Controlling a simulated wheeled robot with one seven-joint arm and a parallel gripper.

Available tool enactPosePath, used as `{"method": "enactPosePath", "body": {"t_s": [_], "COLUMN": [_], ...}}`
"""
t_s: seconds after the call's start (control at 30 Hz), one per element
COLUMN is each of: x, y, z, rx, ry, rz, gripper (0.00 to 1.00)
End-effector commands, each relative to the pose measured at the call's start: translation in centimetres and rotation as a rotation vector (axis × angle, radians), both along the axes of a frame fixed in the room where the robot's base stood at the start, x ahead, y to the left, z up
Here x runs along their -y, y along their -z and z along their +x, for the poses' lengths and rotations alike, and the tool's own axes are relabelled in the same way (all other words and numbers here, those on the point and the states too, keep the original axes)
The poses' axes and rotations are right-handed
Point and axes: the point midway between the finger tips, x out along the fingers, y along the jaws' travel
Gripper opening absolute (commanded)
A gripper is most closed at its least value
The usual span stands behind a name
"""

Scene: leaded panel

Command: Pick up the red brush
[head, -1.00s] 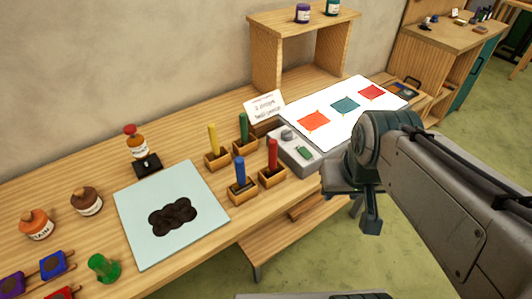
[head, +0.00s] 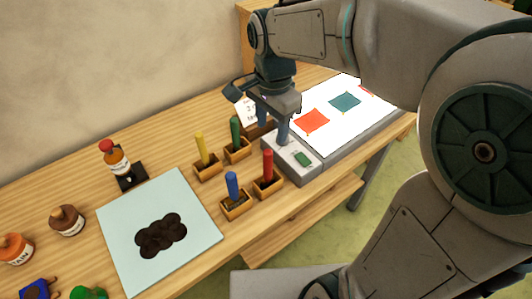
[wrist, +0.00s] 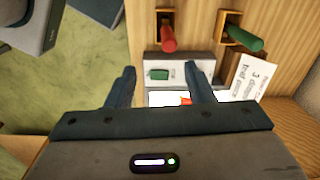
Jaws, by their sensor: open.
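The red brush (head: 268,167) stands upright in a small wooden holder (head: 266,188) near the front edge of the bench in the head view. It also shows in the wrist view as a red handle (wrist: 168,38) at the top, beyond my fingertips. My gripper (head: 272,128) points down above the grey box with the green button, behind and slightly right of the red brush. In the wrist view my gripper (wrist: 160,82) has its two fingers spread apart with nothing between them, and it does not touch the brush.
Blue (head: 232,186), yellow (head: 201,149) and green (head: 236,131) brushes stand in holders close by. The grey box (head: 291,160) and lit panel (head: 345,115) lie right of them. A pale sheet with dark blobs (head: 195,235) and bottles are at left.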

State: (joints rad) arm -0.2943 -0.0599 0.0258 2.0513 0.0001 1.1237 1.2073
Motion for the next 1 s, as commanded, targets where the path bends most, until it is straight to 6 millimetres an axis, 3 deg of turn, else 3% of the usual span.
{"method": "enactPosePath", "body": {"t_s": [0.2, 0.6, 1.0], "x": [-1.6, -1.4, -0.8], "y": [0.9, 7.8, 11.1], "z": [0.8, 0.9, 1.6], "rx": [-0.028, -0.029, -0.031], "ry": [0.087, 0.091, 0.090], "rz": [-0.007, -0.007, -0.008], "gripper": [0.48, 0.48, 0.48]}}
